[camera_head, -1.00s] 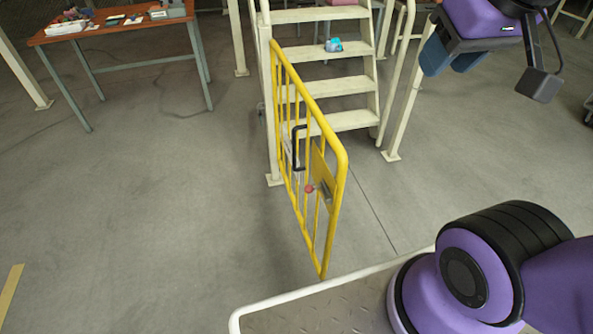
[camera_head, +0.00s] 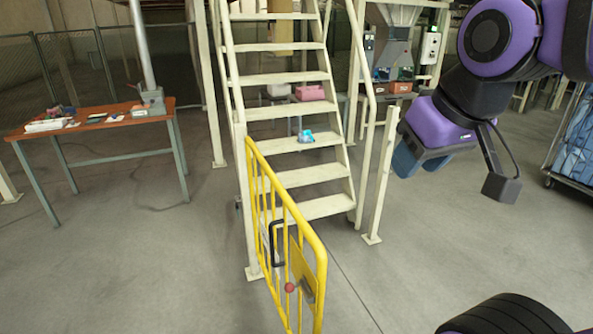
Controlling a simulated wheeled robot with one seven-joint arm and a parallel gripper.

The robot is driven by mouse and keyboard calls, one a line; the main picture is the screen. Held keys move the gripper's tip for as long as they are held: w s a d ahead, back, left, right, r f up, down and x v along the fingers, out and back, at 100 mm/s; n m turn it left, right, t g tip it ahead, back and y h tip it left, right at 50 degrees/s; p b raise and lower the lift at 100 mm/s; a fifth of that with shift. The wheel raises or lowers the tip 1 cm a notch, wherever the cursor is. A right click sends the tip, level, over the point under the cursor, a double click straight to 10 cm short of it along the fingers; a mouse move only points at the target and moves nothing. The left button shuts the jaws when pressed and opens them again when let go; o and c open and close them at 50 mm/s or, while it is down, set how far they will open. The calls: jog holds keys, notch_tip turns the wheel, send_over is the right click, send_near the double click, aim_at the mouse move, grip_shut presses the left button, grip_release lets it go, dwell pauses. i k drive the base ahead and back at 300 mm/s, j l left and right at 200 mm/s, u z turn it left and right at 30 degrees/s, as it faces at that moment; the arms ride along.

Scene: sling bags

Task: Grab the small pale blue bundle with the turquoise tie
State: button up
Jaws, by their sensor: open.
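The small pale blue bundle (camera_head: 306,137) with a turquoise part lies on a step of the cream staircase (camera_head: 285,146), right of the step's middle. It is small in the picture, so the tie's detail is hard to make out. My gripper (camera_head: 415,165) hangs in the air at the right of the picture, to the right of the stairs and apart from the bundle. Its blue fingers point down. It is open and nothing shows between the fingers.
An open yellow gate (camera_head: 290,245) juts forward from the stairs' left post. Handrails flank the steps. A pink bundle (camera_head: 310,92) and a whitish one (camera_head: 279,90) sit on a higher step. A table (camera_head: 100,122) stands left, a blue-filled cage cart (camera_head: 575,140) right. Front floor is clear.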

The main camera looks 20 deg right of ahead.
aim_at(305, 136)
jog(key=l+z, duration=0.2)
jog(key=z, duration=0.2)
jog(key=l+z, duration=0.2)
jog(key=z, duration=0.25)
jog(key=i+l+z, duration=0.1)
jog(key=i+l, duration=0.45)
jog(key=l, duration=0.2)
jog(key=i+l+z, duration=0.1)
jog(key=i+l, duration=0.5)
jog(key=i+u, duration=0.25)
jog(key=i, duration=0.2)
jog(key=i+l+u, duration=0.2)
jog(key=i, duration=0.25)
jog(key=i+l+u, duration=0.25)
jog(key=i, duration=0.2)
jog(key=i+j+u, duration=0.35)
jog(key=i, duration=0.4)
jog(key=i+l+u, duration=0.1)
jog(key=i+u, duration=0.25)
jog(key=i, duration=0.4)
jog(key=i+j+z, duration=0.2)
jog(key=i, duration=0.15)
jog(key=i+j+z, duration=0.15)
jog(key=i, duration=0.2)
